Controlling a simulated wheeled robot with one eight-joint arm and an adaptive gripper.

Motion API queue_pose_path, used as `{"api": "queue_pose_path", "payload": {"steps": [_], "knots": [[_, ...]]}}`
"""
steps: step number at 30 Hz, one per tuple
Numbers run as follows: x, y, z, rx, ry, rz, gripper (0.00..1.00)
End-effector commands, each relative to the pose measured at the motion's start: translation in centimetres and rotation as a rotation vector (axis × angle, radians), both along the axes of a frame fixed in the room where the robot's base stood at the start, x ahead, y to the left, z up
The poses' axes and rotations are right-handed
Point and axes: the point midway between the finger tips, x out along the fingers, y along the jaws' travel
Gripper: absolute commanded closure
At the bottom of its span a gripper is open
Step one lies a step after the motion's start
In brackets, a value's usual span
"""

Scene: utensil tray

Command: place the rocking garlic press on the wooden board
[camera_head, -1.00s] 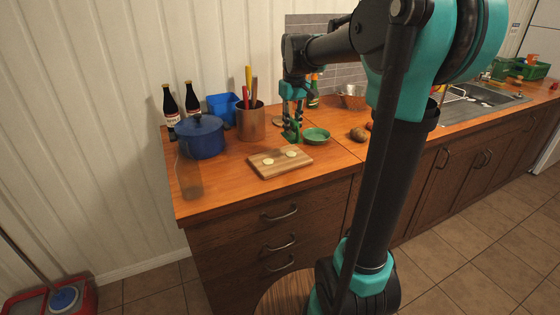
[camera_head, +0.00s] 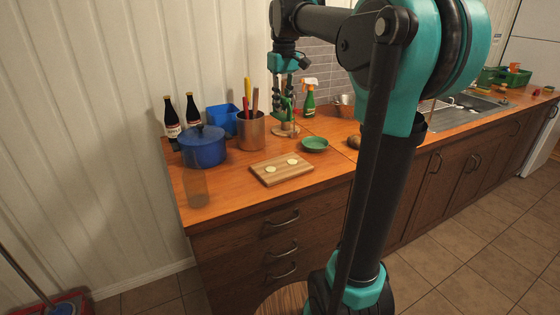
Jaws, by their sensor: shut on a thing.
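The wooden board (camera_head: 267,178) lies flat near the counter's front edge, with two pale round pieces on it. My gripper (camera_head: 285,112) is above the counter, behind the board and to the right of the utensil pot. It is shut on a green thing, which seems to be the rocking garlic press (camera_head: 290,104). The press is held upright or nearly so and appears clear of the counter; the fingers hide part of it.
A utensil pot (camera_head: 251,131), blue pot (camera_head: 203,148) and clear glass (camera_head: 195,188) stand left. A round wooden piece (camera_head: 285,131) lies below my gripper. A spray bottle (camera_head: 309,101) stands behind.

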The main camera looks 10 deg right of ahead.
Motion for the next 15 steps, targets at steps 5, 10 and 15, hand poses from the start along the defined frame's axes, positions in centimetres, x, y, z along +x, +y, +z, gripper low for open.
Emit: {"api": "queue_pose_path", "payload": {"steps": [5,10,15], "knots": [[0.0,0.0,-4.5,0.000,0.000,0.000,1.00],[0.0,0.0,-8.6,0.000,0.000,0.000,1.00],[0.0,0.0,-12.2,0.000,0.000,0.000,1.00]]}}
